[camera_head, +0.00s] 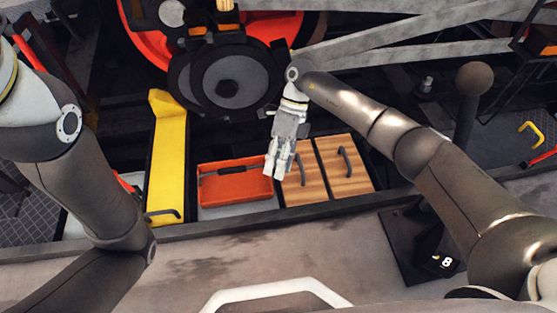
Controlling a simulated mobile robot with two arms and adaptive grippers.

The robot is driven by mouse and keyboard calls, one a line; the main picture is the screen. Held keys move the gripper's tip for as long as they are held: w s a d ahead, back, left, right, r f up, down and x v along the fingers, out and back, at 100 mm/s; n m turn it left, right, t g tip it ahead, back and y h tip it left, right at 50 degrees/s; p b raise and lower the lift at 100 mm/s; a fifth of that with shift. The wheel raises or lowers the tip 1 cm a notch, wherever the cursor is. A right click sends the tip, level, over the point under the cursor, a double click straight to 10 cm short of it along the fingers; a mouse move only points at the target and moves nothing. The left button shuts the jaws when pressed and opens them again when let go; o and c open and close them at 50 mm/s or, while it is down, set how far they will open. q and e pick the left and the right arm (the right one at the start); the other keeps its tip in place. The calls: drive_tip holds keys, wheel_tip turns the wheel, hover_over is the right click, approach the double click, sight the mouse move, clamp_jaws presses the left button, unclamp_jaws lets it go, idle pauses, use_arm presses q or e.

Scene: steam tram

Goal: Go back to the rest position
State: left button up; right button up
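My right gripper (276,172) hangs in the middle of the head view, fingers pointing down, just right of an orange tray and over the left edge of the wooden panels. Its two pale fingers lie close together, and I see nothing held between them. Whether the tips touch is too small to tell. My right arm (348,106) comes in from the right and bends at the elbow. My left arm (95,195) fills the left side, but its gripper is not visible.
The orange tray (222,203) sits beside two wooden panels (346,184) with dark handles. A yellow panel (166,150) stands to the left. A round dark disc (232,82) and grey beams (400,57) lie behind. A dark lever with a round knob (475,79) rises at right.

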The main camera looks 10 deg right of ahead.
drive_tip(key=shift+a+r, duration=0.1)
drive_tip(key=shift+r, duration=0.15)
idle(0.5)
